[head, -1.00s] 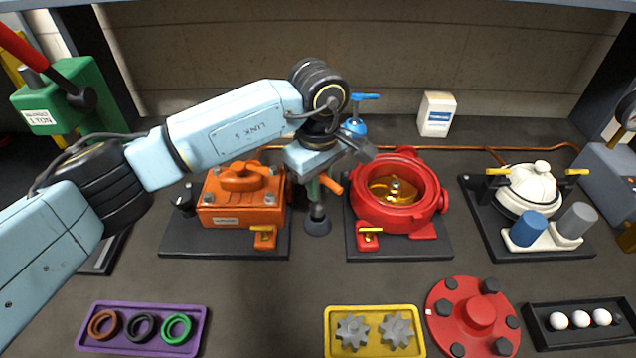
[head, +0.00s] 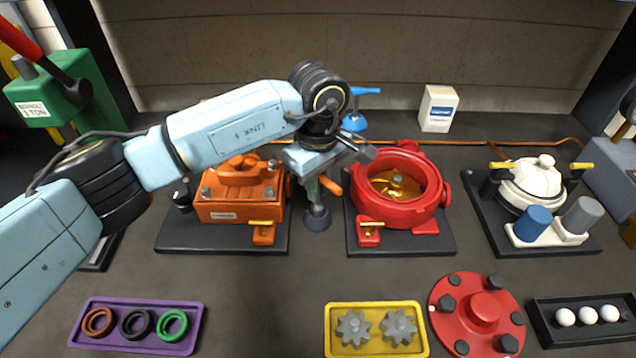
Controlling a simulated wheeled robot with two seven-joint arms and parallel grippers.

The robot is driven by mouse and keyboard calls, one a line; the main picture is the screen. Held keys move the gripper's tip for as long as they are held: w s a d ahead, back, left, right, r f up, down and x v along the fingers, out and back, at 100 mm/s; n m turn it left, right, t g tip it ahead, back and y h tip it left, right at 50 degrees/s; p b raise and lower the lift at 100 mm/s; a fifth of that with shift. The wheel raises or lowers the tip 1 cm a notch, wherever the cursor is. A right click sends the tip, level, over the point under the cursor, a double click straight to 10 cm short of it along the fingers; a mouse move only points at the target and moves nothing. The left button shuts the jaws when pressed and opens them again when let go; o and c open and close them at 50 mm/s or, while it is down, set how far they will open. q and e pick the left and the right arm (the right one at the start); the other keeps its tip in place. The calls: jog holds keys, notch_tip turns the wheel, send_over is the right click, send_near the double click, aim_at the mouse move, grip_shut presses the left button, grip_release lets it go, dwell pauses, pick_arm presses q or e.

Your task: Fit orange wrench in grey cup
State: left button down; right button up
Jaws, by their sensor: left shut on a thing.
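My left gripper (head: 322,172) hangs in the middle, between the orange motor and the red motor. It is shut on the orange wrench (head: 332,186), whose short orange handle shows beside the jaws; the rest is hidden. Just below is a dark grey cup-shaped piece (head: 317,221) with a thin upright part above it; whether it touches the wrench I cannot tell. A grey cylinder (head: 580,215), possibly a cup, leans beside a blue cylinder in a white holder at the right. My right gripper is not in view.
The orange motor (head: 240,205) and red motor (head: 372,212) flank the gripper closely. A blue-handled tool (head: 355,122) stands behind it. A purple tray (head: 137,344), yellow tray (head: 375,345), red flange (head: 484,306) and black tray (head: 545,318) line the front.

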pick_arm(q)
jog(key=shift+f+b, duration=0.85)
jog(key=shift+f, duration=0.1)
jog(key=c, duration=1.3)
grip_release()
jog(key=shift+r+p, duration=1.25)
jog(key=shift+r, duration=1.8)
notch_tip(320, 180, up, 13)
jog(key=shift+r, duration=0.2)
